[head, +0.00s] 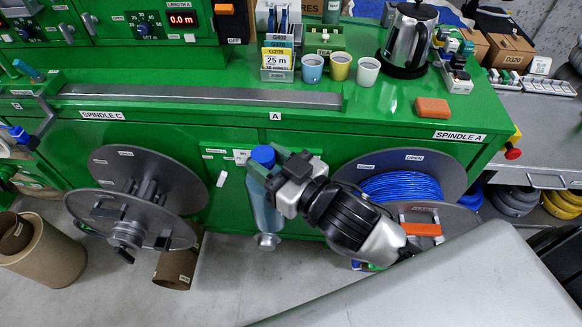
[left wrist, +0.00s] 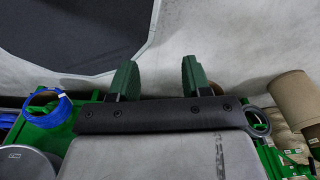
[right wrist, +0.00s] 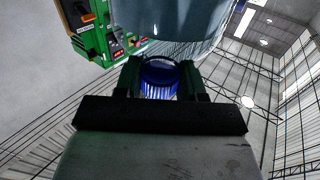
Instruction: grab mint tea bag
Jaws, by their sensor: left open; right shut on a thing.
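A small green holder marked TEA (head: 324,39) stands at the back of the green bench, behind the cups. I cannot make out a mint tea bag in it. My right gripper (head: 272,164) is in front of the bench and shut on the blue cap (head: 263,155) of a grey-blue bottle (head: 264,205). In the right wrist view the ribbed cap (right wrist: 159,80) sits between the fingers. My left gripper (left wrist: 157,82) is open and empty in the left wrist view, with floor beyond it. It does not show in the head view.
Blue, yellow and white cups (head: 368,71) stand in front of the holder. A kettle (head: 408,38) is to their right, and an orange block (head: 432,108) lies near the bench's front. A long grey bar (head: 200,96) runs along the bench. Cable reels (head: 140,190) are below.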

